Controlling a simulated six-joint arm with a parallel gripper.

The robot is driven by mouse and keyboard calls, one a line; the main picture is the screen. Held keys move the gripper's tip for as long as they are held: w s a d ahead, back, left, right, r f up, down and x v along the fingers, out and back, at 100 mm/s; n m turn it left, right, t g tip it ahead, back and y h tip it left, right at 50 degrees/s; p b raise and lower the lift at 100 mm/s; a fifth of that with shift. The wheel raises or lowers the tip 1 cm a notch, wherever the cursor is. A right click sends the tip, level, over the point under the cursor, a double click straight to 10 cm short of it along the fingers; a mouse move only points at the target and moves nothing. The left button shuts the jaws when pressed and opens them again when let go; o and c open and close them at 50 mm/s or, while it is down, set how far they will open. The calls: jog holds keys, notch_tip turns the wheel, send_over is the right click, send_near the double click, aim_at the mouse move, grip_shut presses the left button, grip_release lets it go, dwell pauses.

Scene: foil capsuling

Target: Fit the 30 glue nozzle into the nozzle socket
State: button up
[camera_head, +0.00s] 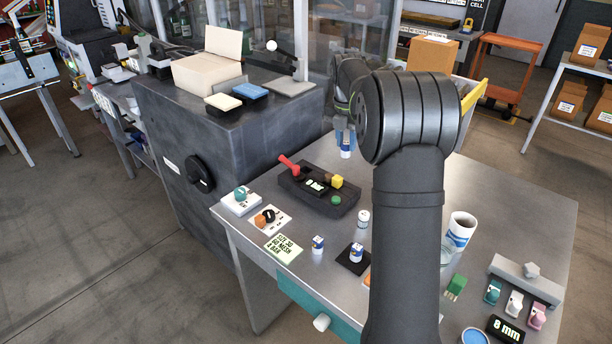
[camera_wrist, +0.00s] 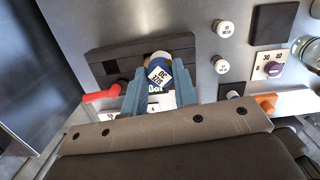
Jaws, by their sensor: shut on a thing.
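My gripper (camera_wrist: 158,82) has blue fingers, shut on a small blue-and-white piece with a printed label (camera_wrist: 160,72). Its white lower end (camera_head: 346,154) shows below the fingers in the head view. The piece is held in the air near a dark block (camera_head: 300,191) with a red lever. In the wrist view the piece covers part of that block. I cannot read a 30 on the held piece. I cannot make out which part is the nozzle socket.
Small vials (camera_head: 318,245) stand at the table's front, one on a black pad (camera_head: 342,259). A mug (camera_head: 460,231) and a clamp rack (camera_head: 527,276) stand at the right. A purple dial (camera_wrist: 273,69) shows in the wrist view.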

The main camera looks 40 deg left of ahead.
jog(key=shift+w+a+n, duration=0.1)
jog(key=shift+a+n, duration=0.4)
jog(key=shift+n, duration=0.1)
send_near(306, 162)
jog(key=s+d+f, duration=0.2)
jog(key=d, duration=0.1)
jog(key=shift+s, duration=0.1)
jog(key=shift+a+f, duration=0.15)
jog(key=shift+f, duration=1.9)
jog(key=shift+f, duration=0.15)
jog(key=o, duration=1)
jog(key=r, duration=0.4)
jog(key=s+r, duration=0.1)
jog(key=r, duration=0.7)
jog(key=shift+s+r, duration=0.1)
jog(key=shift+s, duration=0.15)
